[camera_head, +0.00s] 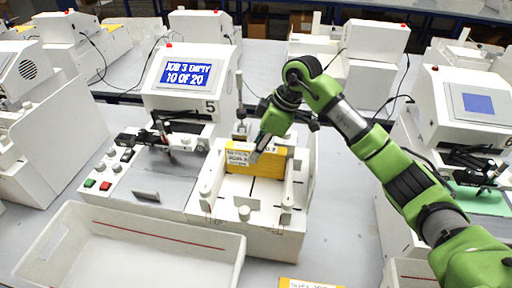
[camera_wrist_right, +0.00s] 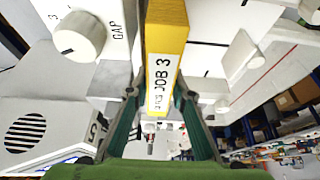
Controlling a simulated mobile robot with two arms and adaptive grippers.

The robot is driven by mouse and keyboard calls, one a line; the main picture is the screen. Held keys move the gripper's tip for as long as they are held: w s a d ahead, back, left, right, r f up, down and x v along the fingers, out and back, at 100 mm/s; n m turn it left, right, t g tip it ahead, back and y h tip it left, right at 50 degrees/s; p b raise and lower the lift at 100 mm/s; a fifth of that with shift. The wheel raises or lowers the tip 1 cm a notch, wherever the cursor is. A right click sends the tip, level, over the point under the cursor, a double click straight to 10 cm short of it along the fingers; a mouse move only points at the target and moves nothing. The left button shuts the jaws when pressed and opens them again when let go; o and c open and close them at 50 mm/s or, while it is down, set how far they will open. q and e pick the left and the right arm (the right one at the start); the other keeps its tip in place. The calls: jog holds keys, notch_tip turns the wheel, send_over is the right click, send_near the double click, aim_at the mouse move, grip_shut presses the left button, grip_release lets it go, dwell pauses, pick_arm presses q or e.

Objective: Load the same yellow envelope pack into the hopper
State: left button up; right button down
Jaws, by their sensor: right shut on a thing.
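The yellow envelope pack (camera_head: 262,168) stands upright in the white hopper (camera_head: 232,212) at the front of plotter 5. Its white label reads JOB 3 in the right wrist view (camera_wrist_right: 166,40). My right gripper (camera_head: 260,145) comes down from above and is shut on the pack's upper part, with a finger on either side (camera_wrist_right: 160,97). The pack's lower edge is partly hidden by the hopper's guides, so I cannot tell whether it rests on the floor. My left gripper is out of view.
A white tray (camera_head: 130,258) with a red line stands in front of the plotter. A yellow labelled item (camera_head: 310,284) shows at the bottom edge. Green and red buttons (camera_head: 97,184) and knobs sit left of the hopper. Plotter 6 (camera_head: 470,105) stands at right.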

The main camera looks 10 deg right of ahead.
jog(key=shift+f, duration=0.15)
jog(key=c, duration=1.8)
grip_release()
jog(key=b+v, duration=0.2)
jog(key=v, duration=1)
jog(key=shift+r+b, duration=0.2)
jog(key=shift+b, duration=0.15)
jog(key=shift+f, duration=0.1)
